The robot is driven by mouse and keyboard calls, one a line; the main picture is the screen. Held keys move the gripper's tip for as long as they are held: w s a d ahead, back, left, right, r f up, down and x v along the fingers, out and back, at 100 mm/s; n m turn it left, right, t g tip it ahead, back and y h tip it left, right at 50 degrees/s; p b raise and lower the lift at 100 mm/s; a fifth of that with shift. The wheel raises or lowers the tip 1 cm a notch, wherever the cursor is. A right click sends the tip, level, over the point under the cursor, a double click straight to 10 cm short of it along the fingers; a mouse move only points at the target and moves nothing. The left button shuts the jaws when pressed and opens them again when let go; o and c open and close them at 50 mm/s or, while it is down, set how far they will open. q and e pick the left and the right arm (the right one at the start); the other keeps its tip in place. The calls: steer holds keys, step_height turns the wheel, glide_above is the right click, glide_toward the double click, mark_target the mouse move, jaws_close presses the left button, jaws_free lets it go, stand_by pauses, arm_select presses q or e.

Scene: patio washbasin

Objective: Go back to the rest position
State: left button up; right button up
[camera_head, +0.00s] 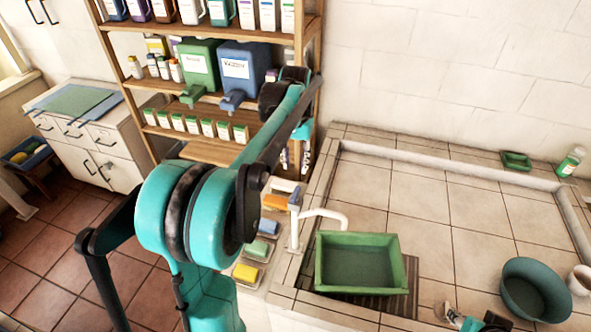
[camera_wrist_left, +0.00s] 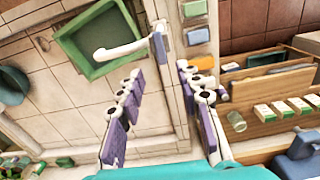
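My left arm (camera_head: 200,215) rises from the lower left of the head view and bends down in front of the shelf. My left gripper (camera_head: 294,166) hangs at the shelf's right end, above and behind the faucet. In the left wrist view its two fingers (camera_wrist_left: 160,73) are spread apart with nothing between them. My right gripper (camera_head: 463,319) shows only in part at the bottom edge of the head view, beside the blue-green basin (camera_head: 535,291). Whether its fingers are open is hidden.
A wooden shelf (camera_head: 315,60) with bottles and jugs stands close to my left gripper. A white faucet (camera_head: 322,214) and green tub (camera_head: 362,235) are below it. Sponges (camera_head: 247,272) lie left of the tub. The tiled sink floor (camera_head: 440,200) has free room.

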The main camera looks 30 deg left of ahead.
stand_by(0.5)
arm_select(q)
steer(key=s+d+f+m+t+b, duration=0.1)
steer(key=s+d+f+t+b, duration=0.1)
steer(key=s+d+f+b, duration=0.3)
steer(key=s+d+f+t+b, duration=0.2)
steer(key=s+d+f+b, duration=0.3)
steer(key=f, duration=0.6)
steer(key=s+d+f+m+t+b, duration=0.1)
steer(key=s+d+f+t+b, duration=0.2)
steer(key=s+d+f+b, duration=0.2)
steer(key=s+f+b, duration=0.3)
steer(key=b, duration=0.1)
steer(key=shift+s+d+f+m+b, duration=0.25)
steer(key=shift+d+m+b, duration=0.05)
steer(key=shift+d+b, duration=0.05)
